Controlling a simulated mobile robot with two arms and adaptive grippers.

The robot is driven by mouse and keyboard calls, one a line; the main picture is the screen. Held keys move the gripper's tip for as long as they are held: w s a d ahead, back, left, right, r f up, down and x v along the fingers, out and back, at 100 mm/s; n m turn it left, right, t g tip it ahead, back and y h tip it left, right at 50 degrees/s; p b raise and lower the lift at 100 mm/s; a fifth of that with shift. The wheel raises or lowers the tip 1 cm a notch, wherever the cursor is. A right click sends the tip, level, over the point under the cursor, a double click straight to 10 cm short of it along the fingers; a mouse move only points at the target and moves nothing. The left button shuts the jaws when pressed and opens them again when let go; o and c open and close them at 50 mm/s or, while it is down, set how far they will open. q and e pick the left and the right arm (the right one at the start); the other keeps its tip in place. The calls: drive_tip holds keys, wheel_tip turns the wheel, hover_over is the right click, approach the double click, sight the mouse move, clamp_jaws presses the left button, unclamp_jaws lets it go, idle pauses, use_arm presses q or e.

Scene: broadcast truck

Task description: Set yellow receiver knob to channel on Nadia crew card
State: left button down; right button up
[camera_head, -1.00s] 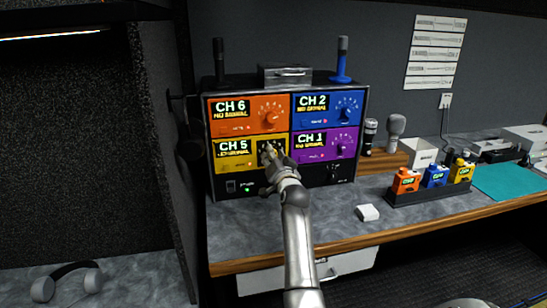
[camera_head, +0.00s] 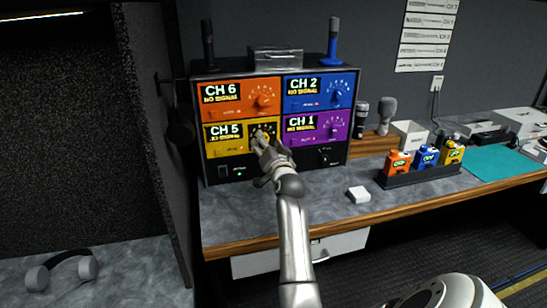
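The yellow receiver (camera_head: 215,147) is the lower left unit of the rack and its display reads CH 5, NO SIGNAL. Its knob is at the right of its face, mostly hidden behind my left gripper (camera_head: 261,140). The gripper's fingertips are at the knob. I cannot tell whether they are closed on it or touch it. A white sheet of printed strips (camera_head: 425,36) hangs on the wall at upper right. Its lettering is too small to read, so I cannot tell if it is Nadia's crew card. My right gripper is not in view.
Orange CH 6 (camera_head: 222,106), blue CH 2 (camera_head: 303,103) and purple CH 1 (camera_head: 301,137) receivers adjoin the yellow one. Microphones stand above and beside the rack. A tray of coloured packs (camera_head: 395,180) and a small white block (camera_head: 358,194) sit on the counter (camera_head: 225,222).

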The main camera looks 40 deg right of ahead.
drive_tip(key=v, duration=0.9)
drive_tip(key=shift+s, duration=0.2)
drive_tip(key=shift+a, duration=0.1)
